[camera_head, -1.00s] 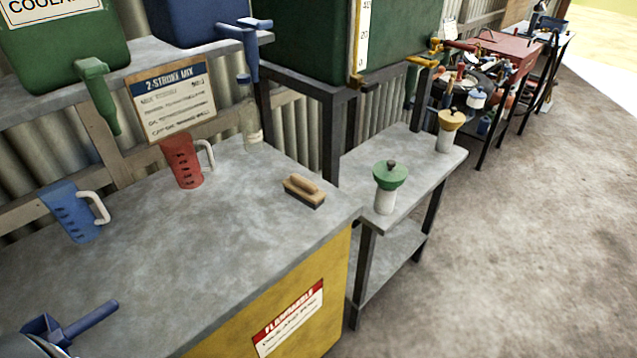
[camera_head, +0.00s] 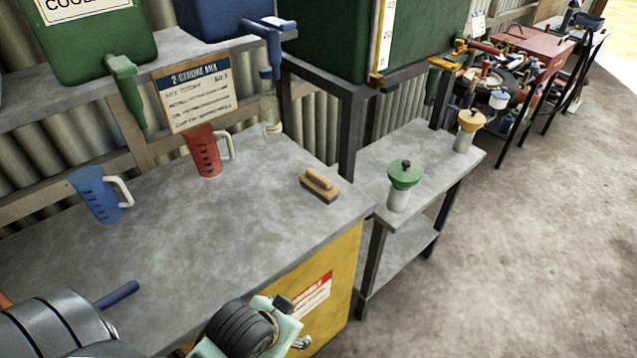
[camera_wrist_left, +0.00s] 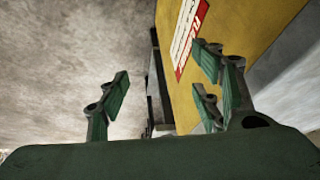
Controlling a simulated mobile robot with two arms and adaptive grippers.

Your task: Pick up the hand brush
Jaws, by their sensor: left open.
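The hand brush (camera_head: 320,186), with a wooden handle and dark bristles, lies on the grey bench top (camera_head: 190,235) near its right edge in the head view. My left arm shows at the bottom of the head view; its fingertips are not clear there. In the left wrist view my left gripper (camera_wrist_left: 165,100) is open and empty, its green fingers wide apart. It is beside the yellow front of the bench (camera_wrist_left: 255,45), and the brush is not in that view. My right gripper is not in view.
A red jug (camera_head: 207,155), a blue jug (camera_head: 97,195) and a clear bottle (camera_head: 270,108) stand left of the brush. A lower metal stand (camera_head: 430,155) to the right holds a green-topped container (camera_head: 403,180) and a yellow-topped one (camera_head: 467,130). Bench around the brush is clear.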

